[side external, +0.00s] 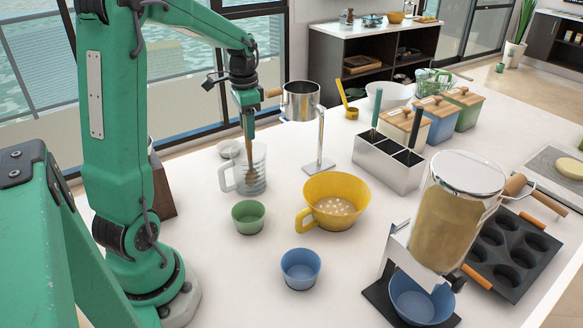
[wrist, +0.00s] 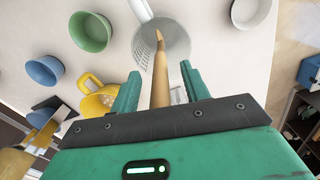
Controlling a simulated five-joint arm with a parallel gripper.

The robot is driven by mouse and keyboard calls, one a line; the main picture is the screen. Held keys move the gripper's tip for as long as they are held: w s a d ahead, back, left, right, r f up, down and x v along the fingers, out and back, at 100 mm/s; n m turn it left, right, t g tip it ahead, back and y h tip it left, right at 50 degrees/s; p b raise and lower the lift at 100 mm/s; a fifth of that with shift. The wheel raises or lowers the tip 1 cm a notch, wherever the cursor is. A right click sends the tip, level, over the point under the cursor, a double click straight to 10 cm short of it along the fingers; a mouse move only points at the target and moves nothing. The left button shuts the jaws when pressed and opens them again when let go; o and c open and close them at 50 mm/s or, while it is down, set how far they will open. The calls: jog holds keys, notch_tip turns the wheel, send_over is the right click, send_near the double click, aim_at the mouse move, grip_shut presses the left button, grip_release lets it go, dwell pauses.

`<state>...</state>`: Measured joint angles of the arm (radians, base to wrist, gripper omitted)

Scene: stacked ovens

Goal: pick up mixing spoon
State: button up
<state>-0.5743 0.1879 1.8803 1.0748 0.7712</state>
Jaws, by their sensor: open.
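The mixing spoon (side external: 249,140) has a wooden handle and stands upright in a pale, see-through measuring jug (side external: 256,181) with a handle on its left. In the wrist view the spoon's handle (wrist: 160,78) rises between my two green fingers, and the jug (wrist: 172,42) lies beyond the fingertips. My gripper (side external: 246,101) points down above the jug, around the upper part of the spoon. In the wrist view my gripper (wrist: 161,85) is open, with gaps on both sides of the handle. The spoon's head is seen only faintly through the jug.
A yellow colander (side external: 336,184), a green bowl (side external: 249,216) and a blue bowl (side external: 300,270) stand right of and in front of the jug. A metal cup on a stand (side external: 301,102) is close to my gripper on the right.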

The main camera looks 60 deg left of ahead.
jog(key=shift+f, duration=0.45)
grip_shut()
